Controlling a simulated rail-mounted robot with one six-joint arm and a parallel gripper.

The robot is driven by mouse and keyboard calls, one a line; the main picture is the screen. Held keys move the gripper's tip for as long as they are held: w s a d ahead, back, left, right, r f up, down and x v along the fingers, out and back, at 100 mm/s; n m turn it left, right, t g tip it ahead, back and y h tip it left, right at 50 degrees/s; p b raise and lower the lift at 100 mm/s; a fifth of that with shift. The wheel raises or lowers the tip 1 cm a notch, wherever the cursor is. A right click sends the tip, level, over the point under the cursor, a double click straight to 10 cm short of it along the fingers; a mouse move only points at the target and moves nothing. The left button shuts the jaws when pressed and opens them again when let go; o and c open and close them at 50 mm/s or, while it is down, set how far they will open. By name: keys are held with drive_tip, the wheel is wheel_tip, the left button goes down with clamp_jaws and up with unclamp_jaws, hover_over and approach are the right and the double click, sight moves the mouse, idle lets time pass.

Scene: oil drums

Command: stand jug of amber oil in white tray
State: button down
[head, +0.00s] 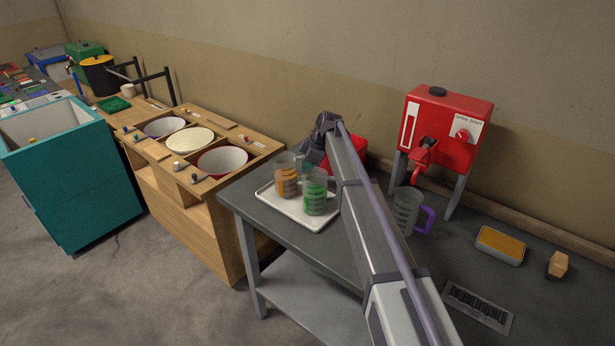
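The jug of amber oil (286,185) stands upright in the back part of the white tray (279,209), on the left end of the dark table. A jug of green liquid (314,199) stands in the tray just right of it. My arm reaches across the table from the lower right, and my gripper (305,163) is at the right side of the amber jug, near its upper part. The fingers are small and partly hidden, so I cannot tell whether they touch the jug or its handle.
A clear jug with a purple handle (407,211) stands below a red dispenser (447,130), partly behind my arm. A red object (350,147) sits behind my arm. A yellow-topped tin (499,244) and a wooden block (557,265) lie at right. A wooden bench (210,215) stands left.

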drive_tip(key=shift+f, duration=0.5)
drive_tip(key=c, duration=1.1)
unclamp_jaws()
drive_tip(key=shift+r, duration=0.15)
drive_tip(key=p+v, duration=1.2)
drive_tip(key=s+d+m+h, duration=0.1)
drive_tip(key=s+d+m, duration=0.2)
drive_tip(key=s, duration=1.1)
drive_tip(key=s+d+m+h, duration=0.2)
drive_tip(key=s+d+m, duration=0.2)
drive_tip(key=s+m, duration=0.4)
drive_tip(key=s+d+f+m+h, duration=0.1)
drive_tip(key=s+d+m, duration=0.2)
drive_tip(key=s, duration=1.7)
drive_tip(key=shift+d+f+m+h, duration=0.1)
drive_tip(key=shift+d+m+h, duration=0.1)
drive_tip(key=shift+m, duration=0.5)
drive_tip(key=shift+d+m+h, duration=0.1)
drive_tip(key=shift+d+m, duration=0.1)
drive_tip(key=shift+m, duration=0.5)
